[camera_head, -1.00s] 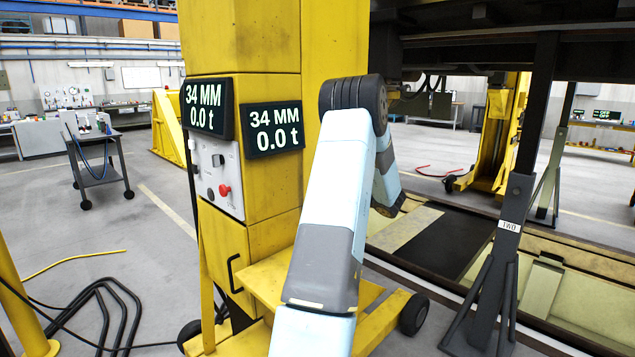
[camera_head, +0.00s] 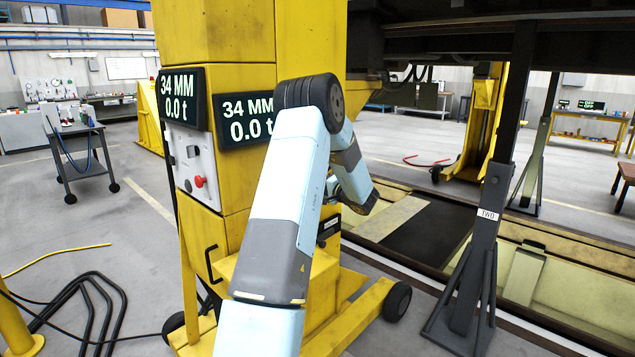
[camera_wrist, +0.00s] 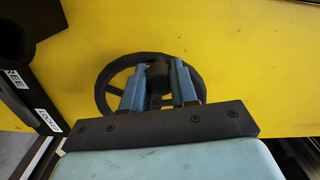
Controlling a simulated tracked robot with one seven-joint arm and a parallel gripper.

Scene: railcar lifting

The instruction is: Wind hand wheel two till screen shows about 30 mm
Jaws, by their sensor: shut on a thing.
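In the wrist view a black hand wheel (camera_wrist: 104,88) stands against a yellow panel. My gripper (camera_wrist: 158,78) is shut on the dark knob (camera_wrist: 157,74) of the hand wheel, near the wheel's upper part. In the head view my arm hides the wheel and the gripper's fingers. Two black screens, one on the left (camera_head: 180,98) and one on the right (camera_head: 246,117), both read 34 MM and 0.0 t on the yellow lifting column (camera_head: 205,40). A dark stand labelled TWO (camera_head: 488,214) is at the right.
A grey control box with a red button (camera_head: 200,182) sits below the screens. The column's wheeled base (camera_head: 398,300) stands on the floor. Black cables (camera_head: 95,310) lie at the lower left. The railcar's dark underside (camera_head: 460,40) is overhead at the right.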

